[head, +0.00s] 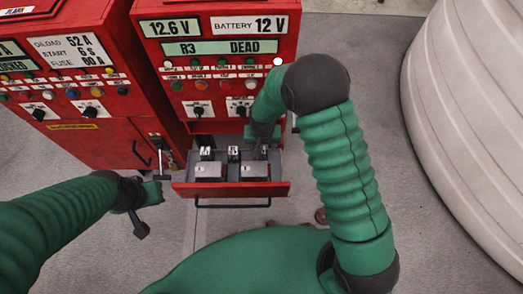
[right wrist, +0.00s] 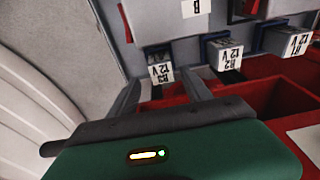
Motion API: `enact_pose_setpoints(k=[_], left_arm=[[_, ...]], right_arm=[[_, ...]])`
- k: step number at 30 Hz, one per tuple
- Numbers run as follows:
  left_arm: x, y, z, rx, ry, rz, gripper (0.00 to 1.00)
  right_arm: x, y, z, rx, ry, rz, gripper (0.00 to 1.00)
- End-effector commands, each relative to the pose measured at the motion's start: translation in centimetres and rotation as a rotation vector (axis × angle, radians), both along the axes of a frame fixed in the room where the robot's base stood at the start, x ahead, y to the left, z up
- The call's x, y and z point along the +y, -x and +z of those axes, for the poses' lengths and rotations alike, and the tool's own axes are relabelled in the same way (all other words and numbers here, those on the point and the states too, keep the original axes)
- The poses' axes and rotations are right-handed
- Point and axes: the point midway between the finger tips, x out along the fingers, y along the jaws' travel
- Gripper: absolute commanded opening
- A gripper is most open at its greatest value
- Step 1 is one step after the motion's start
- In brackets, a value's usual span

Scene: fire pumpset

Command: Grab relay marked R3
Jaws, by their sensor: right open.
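The open red drawer (head: 230,189) holds a row of small dark relays with white labels. In the right wrist view the relay at the left end (right wrist: 160,72) has an upside-down label that appears to read R3, 12 V. The middle relay (right wrist: 227,55) appears to read R2, 12 V; the right one (right wrist: 296,45) is hard to read. My right gripper (right wrist: 160,80) is open, its fingers on either side of the left-end relay; contact cannot be told. My left gripper (head: 148,203) is open and empty, left of the drawer.
Grey boxes (head: 207,172) sit in the drawer in front of the relays. The red cabinet (head: 220,70) above shows "R3 DEAD" on its panel (head: 220,47). Another red cabinet (head: 70,80) stands left. A large pale ribbed tank (head: 465,120) stands right, with grey floor between.

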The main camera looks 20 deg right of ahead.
Motion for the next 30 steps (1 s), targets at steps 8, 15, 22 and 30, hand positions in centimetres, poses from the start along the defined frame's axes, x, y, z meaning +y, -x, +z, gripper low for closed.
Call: enact_pose_setpoints(k=[8,15,22,30], left_arm=[[0.0,0.0,1.0,0.0,0.0,0.0,0.0],[0.0,0.0,0.9,0.0,0.0,0.0,0.0],[0.0,0.0,0.9,0.0,0.0,0.0,0.0],[0.0,0.0,1.0,0.0,0.0,0.0,0.0]], right_arm=[[0.3,-0.2,-3.4,0.001,0.003,0.003,0.57],[0.1,-0.3,-3.5,0.0,0.001,0.002,0.47],[0.0,-0.2,-3.4,0.0,0.0,0.002,0.17],[0.1,-0.3,-3.4,0.0,0.001,0.002,0.0]])
